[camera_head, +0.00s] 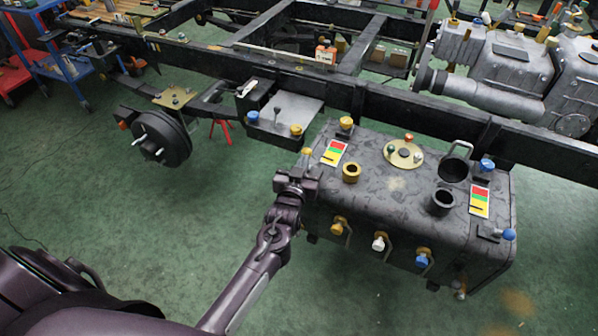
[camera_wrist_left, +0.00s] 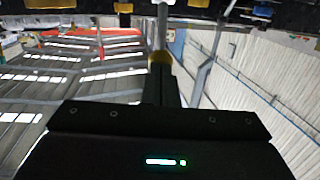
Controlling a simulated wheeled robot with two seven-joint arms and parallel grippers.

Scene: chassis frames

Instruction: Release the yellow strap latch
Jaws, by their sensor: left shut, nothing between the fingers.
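A dark fuel tank (camera_head: 390,195) hangs beside the chassis frame. A yellow-headed latch (camera_head: 337,228) is on its front side, left of a white one (camera_head: 378,243) and a blue one (camera_head: 423,260). My left gripper (camera_head: 304,168) is at the tank's upper left corner, above and left of that yellow latch, with its fingers together. A small yellow knob (camera_head: 307,152) shows just past the fingertips. My right gripper is out of view.
Yellow (camera_head: 351,172) and black (camera_head: 441,202) necks stand on the tank top. The black chassis rail (camera_head: 400,108) runs behind it. A wheel hub (camera_head: 157,137) is at left. Green floor (camera_head: 120,215) is clear in front.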

